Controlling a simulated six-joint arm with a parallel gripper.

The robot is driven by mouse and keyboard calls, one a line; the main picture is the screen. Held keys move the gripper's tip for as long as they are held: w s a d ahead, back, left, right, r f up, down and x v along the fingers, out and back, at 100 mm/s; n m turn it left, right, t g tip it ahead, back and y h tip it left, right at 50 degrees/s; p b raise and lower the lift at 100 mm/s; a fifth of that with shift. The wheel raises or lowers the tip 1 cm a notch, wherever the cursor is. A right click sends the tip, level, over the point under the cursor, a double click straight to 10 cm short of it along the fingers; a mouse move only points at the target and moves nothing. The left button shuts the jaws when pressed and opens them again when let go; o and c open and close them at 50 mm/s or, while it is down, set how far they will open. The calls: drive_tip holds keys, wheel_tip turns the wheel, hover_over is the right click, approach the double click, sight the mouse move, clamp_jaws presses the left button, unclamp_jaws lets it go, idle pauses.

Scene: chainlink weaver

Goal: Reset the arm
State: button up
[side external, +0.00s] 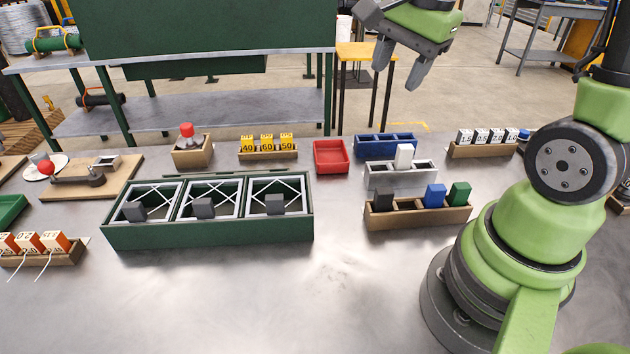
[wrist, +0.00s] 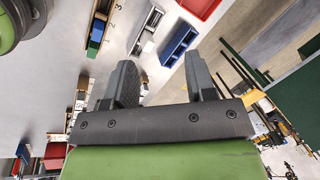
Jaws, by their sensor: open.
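My gripper (side external: 404,68) is raised high at the top of the side external view, above and behind the far edge of the metal table (side external: 330,290). Its two dark fingers are apart with nothing between them. In the wrist view my gripper (wrist: 160,85) also shows spread fingers and empty space between them. It touches nothing. My green arm stands at the right of the side external view.
A green crate (side external: 210,236) with three framed compartments stands on the table. To its right are a wooden block holder (side external: 415,216), a grey tray (side external: 378,178), a blue tray (side external: 372,149) and a red tray (side external: 331,156). The table's front middle is clear.

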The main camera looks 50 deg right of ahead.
drive_tip(key=s+a+r+n+t+y, duration=0.2)
drive_tip(key=s+a+r+n+t, duration=0.2)
drive_tip(key=s+a+n, duration=0.5)
drive_tip(key=a+r+n, duration=0.2)
drive_tip(key=n, duration=0.3)
drive_tip(key=shift+a, duration=0.35)
